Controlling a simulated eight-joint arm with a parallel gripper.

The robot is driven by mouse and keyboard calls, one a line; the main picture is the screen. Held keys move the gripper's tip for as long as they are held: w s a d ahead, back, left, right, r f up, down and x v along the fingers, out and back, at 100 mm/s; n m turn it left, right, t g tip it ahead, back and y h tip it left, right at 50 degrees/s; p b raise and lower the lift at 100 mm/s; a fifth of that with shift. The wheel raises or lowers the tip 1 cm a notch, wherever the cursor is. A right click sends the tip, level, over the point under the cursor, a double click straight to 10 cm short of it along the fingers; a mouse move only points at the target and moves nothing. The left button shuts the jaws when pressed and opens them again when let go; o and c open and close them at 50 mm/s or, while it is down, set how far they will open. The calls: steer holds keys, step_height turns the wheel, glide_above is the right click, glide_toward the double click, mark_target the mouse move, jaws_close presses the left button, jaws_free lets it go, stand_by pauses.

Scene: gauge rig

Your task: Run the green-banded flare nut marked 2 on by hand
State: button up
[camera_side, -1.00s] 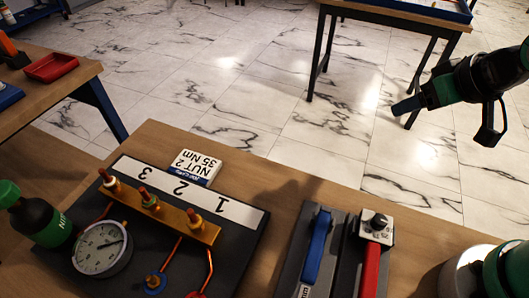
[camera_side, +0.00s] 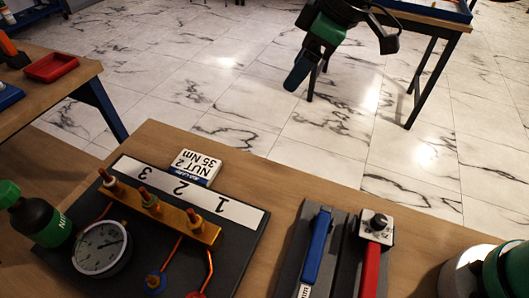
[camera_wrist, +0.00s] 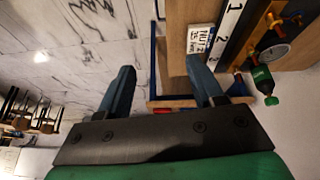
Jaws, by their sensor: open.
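The brass manifold (camera_side: 172,216) lies on a dark board, with fittings beside a white strip marked 1, 2 and 3. The middle fitting (camera_side: 149,201) stands by the 2. A green band is too small to make out for certain. A blue-ringed nut (camera_side: 155,283) is on a copper tube near the board's front, and a red one (camera_side: 196,295) is at the picture's lower edge. My gripper (camera_side: 294,82) is in the air beyond the bench's far edge, apart from the manifold. Its fingers (camera_wrist: 162,82) are apart and empty in the wrist view.
A card (camera_side: 196,166) reading NUT 2, 35 Nm lies behind the board. A pressure gauge (camera_side: 100,248) and green-capped bottle (camera_side: 40,218) stand left. Blue-handled (camera_side: 318,250) and red-handled (camera_side: 372,262) tools lie in a dark tray at right.

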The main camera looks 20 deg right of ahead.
steer(key=w+a+f+n+g, duration=0.15)
steer(key=a+n, duration=0.25)
steer(key=a, duration=0.5)
steer(key=n+g+y, duration=0.1)
steer(key=n+g, duration=0.3)
steer(key=n, duration=0.4)
glide_above(149, 194)
steer(key=d, duration=0.2)
step_height(149, 194, down, 6)
steer(key=x, duration=0.3)
steer(key=shift+w+f, duration=0.1)
steer(key=shift+f, duration=0.35)
steer(key=shift+a+f, duration=0.2)
steer(key=shift+f, duration=0.3)
jaws_close()
